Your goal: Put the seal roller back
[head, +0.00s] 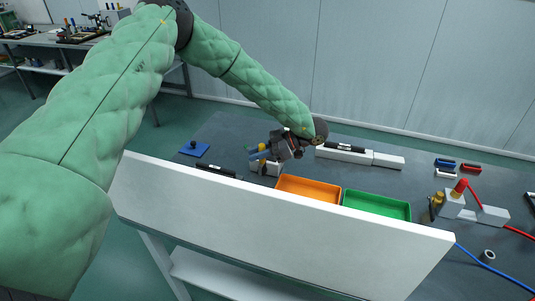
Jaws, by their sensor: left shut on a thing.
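My left gripper (272,151) is above the back half of the table, pointing left in the picture. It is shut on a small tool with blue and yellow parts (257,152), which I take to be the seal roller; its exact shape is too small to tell. A small white block (268,168) stands just below the gripper, partly hidden; I cannot tell whether the held tool touches it. My right gripper is not in view.
A white panel (270,230) stands along the table's front. Behind it are an orange tray (310,189) and a green tray (377,205). A long white block (385,160) lies behind; a blue plate (194,149) lies left. Cables and a red-topped fixture (453,203) are right.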

